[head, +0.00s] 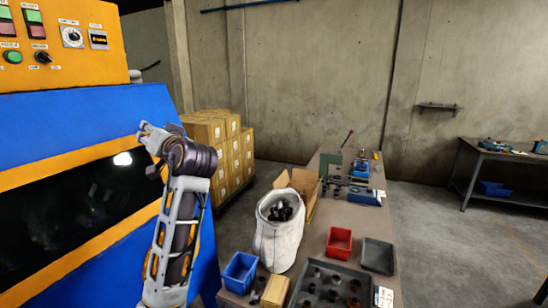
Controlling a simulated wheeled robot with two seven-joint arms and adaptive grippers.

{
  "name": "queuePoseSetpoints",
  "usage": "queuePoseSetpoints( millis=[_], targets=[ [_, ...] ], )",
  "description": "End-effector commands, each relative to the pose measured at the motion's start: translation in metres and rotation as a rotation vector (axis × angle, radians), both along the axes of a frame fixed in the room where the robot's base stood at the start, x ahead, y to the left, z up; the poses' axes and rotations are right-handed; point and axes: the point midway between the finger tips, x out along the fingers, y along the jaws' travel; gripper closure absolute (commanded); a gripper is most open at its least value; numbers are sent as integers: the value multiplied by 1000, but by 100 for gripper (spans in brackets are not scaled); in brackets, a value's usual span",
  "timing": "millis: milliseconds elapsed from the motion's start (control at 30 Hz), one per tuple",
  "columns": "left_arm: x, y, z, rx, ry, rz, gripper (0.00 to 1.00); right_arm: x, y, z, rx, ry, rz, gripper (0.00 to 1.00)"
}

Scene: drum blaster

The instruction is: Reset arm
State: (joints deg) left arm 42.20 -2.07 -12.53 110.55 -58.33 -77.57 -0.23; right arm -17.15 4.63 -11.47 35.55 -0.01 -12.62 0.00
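One of my arms rises from the bottom left in the head view, and I take it to be my left one. Its gripper (148,135) is at the top of the arm, in front of the blue and orange machine (95,105). The gripper is small and turned, so I cannot tell whether its fingers are open or shut. I see no object in it. I cannot tell whether it touches the machine's front. My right gripper is not in view.
The machine has a dark window (75,205) and a control panel (55,40). Right of my arm stands a workbench (389,225) with a white sack (278,243), a red bin (339,242) and a blue bin (240,272). Stacked boxes (232,160) stand behind. The floor at right (460,250) is clear.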

Motion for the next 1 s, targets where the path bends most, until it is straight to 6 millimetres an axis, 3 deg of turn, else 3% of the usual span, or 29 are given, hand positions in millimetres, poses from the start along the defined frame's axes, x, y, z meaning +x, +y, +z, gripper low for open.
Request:
queuePoseSetpoints(
  millis=[100, 467, 1000],
  targets=[
    [3, 0, -39, -30, 56, -31, 60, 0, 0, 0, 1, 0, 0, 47],
    [-3, -4, -145, -127, 213, -120, 60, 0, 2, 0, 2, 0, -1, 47],
    [-47, -17, -291, -279, 449, -238, 60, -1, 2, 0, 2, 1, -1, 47]
  ],
)
